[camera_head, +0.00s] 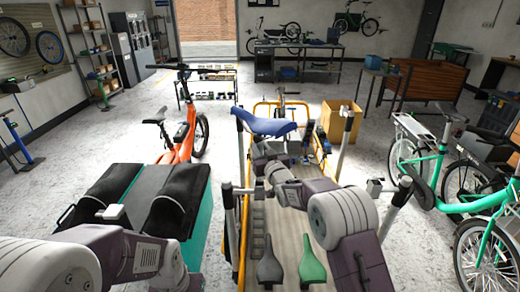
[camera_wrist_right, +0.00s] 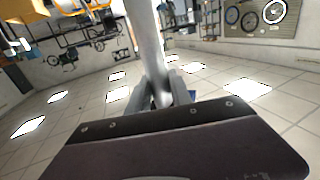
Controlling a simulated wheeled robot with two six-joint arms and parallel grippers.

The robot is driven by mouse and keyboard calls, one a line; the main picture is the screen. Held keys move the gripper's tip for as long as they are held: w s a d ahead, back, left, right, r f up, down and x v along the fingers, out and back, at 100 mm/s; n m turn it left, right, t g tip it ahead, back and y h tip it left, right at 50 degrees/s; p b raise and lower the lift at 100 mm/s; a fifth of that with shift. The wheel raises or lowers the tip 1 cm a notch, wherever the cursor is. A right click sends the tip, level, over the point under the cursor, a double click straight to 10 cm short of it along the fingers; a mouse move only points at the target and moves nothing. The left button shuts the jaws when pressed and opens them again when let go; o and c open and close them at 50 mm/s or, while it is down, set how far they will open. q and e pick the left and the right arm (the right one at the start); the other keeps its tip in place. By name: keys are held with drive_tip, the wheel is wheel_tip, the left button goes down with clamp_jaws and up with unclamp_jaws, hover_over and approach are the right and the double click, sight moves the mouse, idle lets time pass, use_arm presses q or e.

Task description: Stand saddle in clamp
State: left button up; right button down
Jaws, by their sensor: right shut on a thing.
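A blue saddle (camera_head: 263,122) is held up over the cargo bike's wooden bed. My right gripper (camera_head: 272,168) is just below it, shut on its silver post, which also fills the middle of the right wrist view (camera_wrist_right: 148,45). The post stands roughly upright, and the saddle is clear of the bed. A grey clamp head (camera_head: 226,191) sits on a post left of the gripper, and another grey clamp head (camera_head: 376,187) is to the right. Which clamp is meant, I cannot tell.
A dark saddle (camera_head: 269,264) and a green saddle (camera_head: 312,264) lie on the wooden bed (camera_head: 288,222). Upright posts flank the bed. A teal-sided box (camera_head: 200,215) with black padding stands left, a green bike (camera_head: 440,165) right, and an orange bike (camera_head: 185,140) behind left.

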drive_tip(key=shift+f+b, duration=3.7)
drive_tip(key=shift+f, duration=0.3)
drive_tip(key=c, duration=1.1)
unclamp_jaws()
